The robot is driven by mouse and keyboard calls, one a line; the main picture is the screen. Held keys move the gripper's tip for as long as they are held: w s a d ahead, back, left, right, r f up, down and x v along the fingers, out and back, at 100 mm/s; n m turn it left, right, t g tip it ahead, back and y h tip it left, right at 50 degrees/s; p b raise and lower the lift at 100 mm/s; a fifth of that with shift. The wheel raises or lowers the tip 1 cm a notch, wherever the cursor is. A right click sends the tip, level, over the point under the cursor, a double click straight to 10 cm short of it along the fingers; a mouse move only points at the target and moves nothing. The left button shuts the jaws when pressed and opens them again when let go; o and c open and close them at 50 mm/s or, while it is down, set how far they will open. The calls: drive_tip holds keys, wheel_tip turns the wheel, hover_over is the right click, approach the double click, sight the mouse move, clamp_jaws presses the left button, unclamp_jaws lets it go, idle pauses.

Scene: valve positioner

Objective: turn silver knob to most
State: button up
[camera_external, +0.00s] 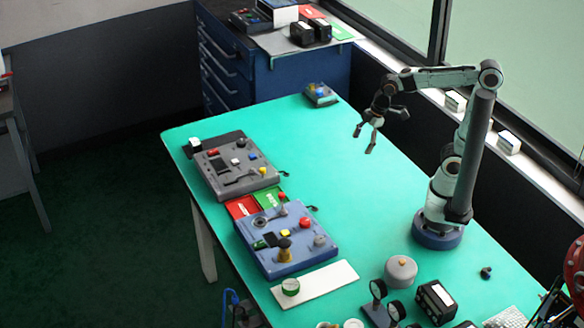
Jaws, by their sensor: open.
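A blue control panel (262,262) lies on the green table. A small silver-grey knob (320,240) sits near its right corner, below a red button (305,223). Its pointer direction is too small to tell. The panel also carries a joystick (282,210), a yellow button (285,233) and a dark knob on a tan base (284,250). My gripper (364,141) is open and empty. It hangs fingers down in the air over the far part of the table, well away from the panel and touching nothing.
A grey panel (212,178) lies beyond the blue one, with red (241,207) and green (271,200) cards between them. A white strip (325,280) with a green round item (290,287), a grey domed item (400,270) and gauges (378,289) stand nearer. The middle of the table is clear.

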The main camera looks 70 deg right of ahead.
drive_tip(key=w+a+f+n, duration=0.3)
drive_tip(key=w+a, duration=0.2)
drive_tip(key=w, duration=0.2)
drive_tip(key=n+g, duration=0.3)
drive_tip(key=n, duration=0.1)
hover_over(319, 239)
drive_tip(key=shift+h, duration=0.3)
wheel_tip(319, 239, down, 16)
drive_tip(key=shift+r, duration=0.15)
wheel_tip(319, 239, down, 5)
drive_tip(key=shift+s+r, duration=0.1)
drive_tip(key=shift+f, duration=0.7)
drive_tip(key=c, duration=1.2)
